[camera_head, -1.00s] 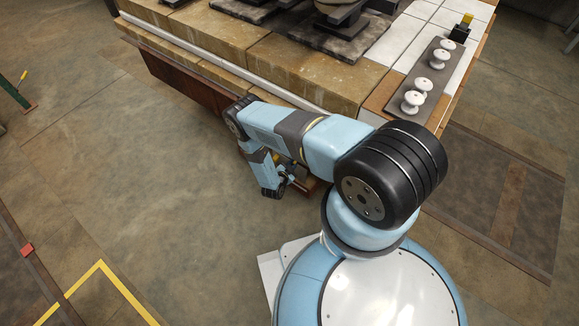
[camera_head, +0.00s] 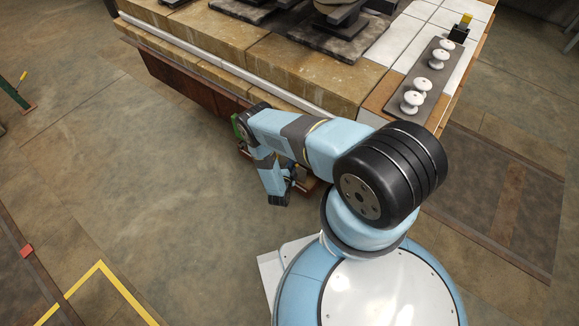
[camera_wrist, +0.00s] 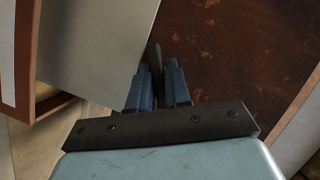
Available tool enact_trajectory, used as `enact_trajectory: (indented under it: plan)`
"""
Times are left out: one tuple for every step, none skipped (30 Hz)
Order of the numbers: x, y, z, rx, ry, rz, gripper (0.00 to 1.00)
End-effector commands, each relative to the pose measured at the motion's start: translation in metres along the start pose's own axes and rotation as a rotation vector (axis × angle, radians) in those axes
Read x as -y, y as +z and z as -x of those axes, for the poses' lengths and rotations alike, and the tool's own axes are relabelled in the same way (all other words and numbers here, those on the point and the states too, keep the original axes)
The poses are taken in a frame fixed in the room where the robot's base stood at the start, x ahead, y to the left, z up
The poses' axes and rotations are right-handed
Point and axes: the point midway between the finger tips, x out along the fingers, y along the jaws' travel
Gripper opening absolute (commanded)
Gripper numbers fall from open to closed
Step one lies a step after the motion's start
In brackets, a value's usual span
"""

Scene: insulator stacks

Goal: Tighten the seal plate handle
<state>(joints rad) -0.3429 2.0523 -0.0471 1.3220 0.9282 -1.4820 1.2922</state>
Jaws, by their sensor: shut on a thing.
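In the wrist view, my gripper (camera_wrist: 157,78) has its two blue fingers close together around a thin grey handle (camera_wrist: 154,54). Only the handle's upper end shows between and beyond the fingertips; the rest is hidden by the fingers. A dark, rust-spotted plate (camera_wrist: 235,50) lies behind and to the right of it. I cannot tell whether this is the seal plate. A smooth grey panel (camera_wrist: 95,40) stands to the left. In the head view, my arm hides most of the gripper and the handle, low beside the bench.
The stone-edged bench (camera_head: 315,83) has a rusty lower side (camera_head: 185,85). Dark insulator bases (camera_head: 330,38) and several white insulators (camera_head: 412,101) stand on top. A yellow-topped block (camera_head: 461,27) is at the far right. The floor (camera_head: 150,190) to the left is open.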

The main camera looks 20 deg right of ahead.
Motion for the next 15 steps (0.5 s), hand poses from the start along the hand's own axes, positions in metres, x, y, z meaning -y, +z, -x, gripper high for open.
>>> enact_trajectory:
  plan:
    - [-0.0057,-0.0048,0.0011,-0.005,0.007,0.002,0.0]
    - [-0.0058,-0.0048,0.0012,-0.005,0.006,0.0,0.0]
    - [-0.0059,-0.0048,0.0013,-0.005,0.006,-0.002,0.0]
    - [-0.006,-0.0048,0.0013,-0.005,0.006,-0.003,0.0]
    - [-0.0061,-0.0048,0.0014,-0.005,0.006,-0.003,0.0]
    - [-0.0062,-0.0048,0.0015,-0.005,0.006,-0.003,0.0]
    - [-0.0064,-0.0049,0.0015,-0.005,0.006,-0.003,0.0]
    - [-0.0065,-0.0049,0.0016,-0.005,0.006,-0.003,0.0]
    - [-0.0066,-0.0049,0.0017,-0.005,0.007,-0.002,0.0]
    - [-0.0067,-0.005,0.0017,-0.005,0.007,-0.002,0.0]
    - [-0.0068,-0.005,0.0018,-0.005,0.007,-0.002,0.0]
    - [-0.0069,-0.005,0.0019,-0.005,0.007,-0.002,0.0]
    - [-0.007,-0.0051,0.0019,-0.005,0.008,-0.002,0.0]
    - [-0.0071,-0.0051,0.002,-0.004,0.008,-0.001,0.2]
    - [-0.007,-0.005,0.002,-0.004,0.007,-0.001,0.23]
